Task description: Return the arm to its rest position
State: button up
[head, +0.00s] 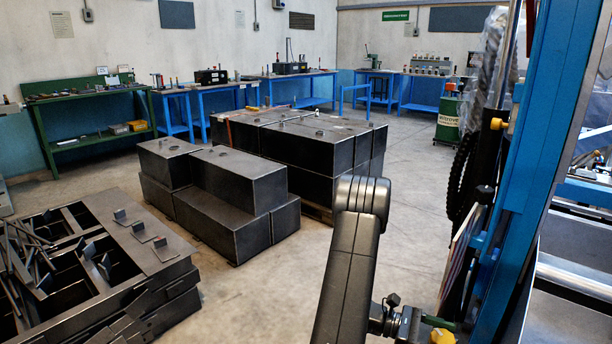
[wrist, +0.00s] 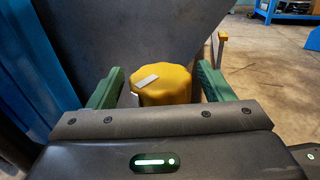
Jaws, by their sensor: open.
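My gripper (wrist: 160,76) is open in the wrist view, with one green finger at each side. A yellow knob (wrist: 168,90) with a small pale strip on top shows between and beyond the fingers. Gaps show between the knob and both fingers, and nothing is held. In the head view, my dark arm rises from the bottom centre, and my gripper (head: 438,322) is low at the right, partly hidden. The yellow knob (head: 442,337) is just below it, cut by the bottom edge.
A blue upright frame (head: 535,150) stands close on the right. A grey panel (wrist: 130,35) fills the wrist view behind the knob. Black metal boxes (head: 235,185) and a stack of dark frames (head: 150,260) stand left. The floor (head: 415,180) is clear in the middle.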

jog(key=shift+x, duration=1)
